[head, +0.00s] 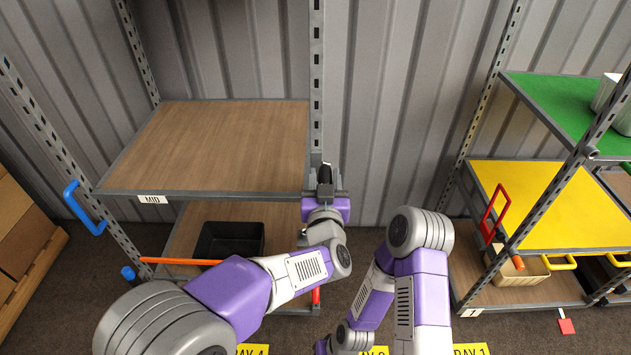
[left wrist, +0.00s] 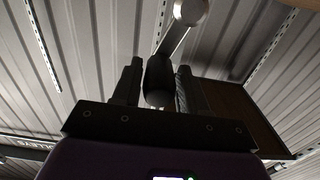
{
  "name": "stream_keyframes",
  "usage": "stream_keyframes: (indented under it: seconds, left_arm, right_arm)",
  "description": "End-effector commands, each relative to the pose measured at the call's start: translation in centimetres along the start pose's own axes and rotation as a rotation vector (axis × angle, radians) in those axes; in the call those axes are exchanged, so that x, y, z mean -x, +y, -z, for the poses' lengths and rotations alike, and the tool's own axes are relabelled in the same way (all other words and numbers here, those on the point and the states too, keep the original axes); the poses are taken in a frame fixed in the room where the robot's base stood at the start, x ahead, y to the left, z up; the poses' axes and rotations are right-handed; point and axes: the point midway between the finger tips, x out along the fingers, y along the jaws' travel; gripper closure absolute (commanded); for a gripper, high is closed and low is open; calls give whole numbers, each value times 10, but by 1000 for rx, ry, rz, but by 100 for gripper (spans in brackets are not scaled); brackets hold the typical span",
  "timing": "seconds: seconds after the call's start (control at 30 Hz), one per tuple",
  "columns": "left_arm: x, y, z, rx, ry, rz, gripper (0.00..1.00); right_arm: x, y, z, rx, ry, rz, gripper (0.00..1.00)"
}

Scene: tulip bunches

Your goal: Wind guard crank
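The crank shows in the left wrist view as a black grip (left wrist: 158,82) on a grey arm (left wrist: 176,40) that runs up to a round grey end (left wrist: 190,10). My left gripper (left wrist: 160,85) has one finger on each side of the black grip, close against it, and looks shut on it. In the head view my left gripper (head: 325,178) is at the rack's front right post, by the upper wooden shelf's corner; the crank is mostly hidden there. An orange bar (head: 180,261) crosses the lower shelf's front. My right gripper is outside the head view.
The upper wooden shelf (head: 215,145) is empty. A black bin (head: 230,240) sits on the lower shelf. A blue handle (head: 84,207) sticks out at the left post. A second rack with a yellow shelf (head: 545,205) and red frame (head: 495,212) stands right.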

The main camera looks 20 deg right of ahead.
Motion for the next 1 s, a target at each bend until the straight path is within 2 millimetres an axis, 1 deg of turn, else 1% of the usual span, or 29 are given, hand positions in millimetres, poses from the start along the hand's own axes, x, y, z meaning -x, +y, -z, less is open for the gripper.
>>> stream_keyframes:
  seconds: [0.03,0.1,0.13,0.37,0.47,1.0]
  left_arm:
    - [0,0,0,0,-1,0,49]
    - [0,0,-1,-1,-3,0,38]
    - [0,0,-1,-1,-3,0,36]
    - [0,1,-2,-1,-5,-1,36]
    - [4,1,-3,-1,-6,-2,36]
    - [58,1,-2,-1,-6,-3,36]
  right_arm:
    - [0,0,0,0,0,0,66]
    - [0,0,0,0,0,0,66]
    - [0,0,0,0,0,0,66]
    - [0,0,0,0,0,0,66]
    - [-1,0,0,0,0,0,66]
    - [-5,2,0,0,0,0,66]
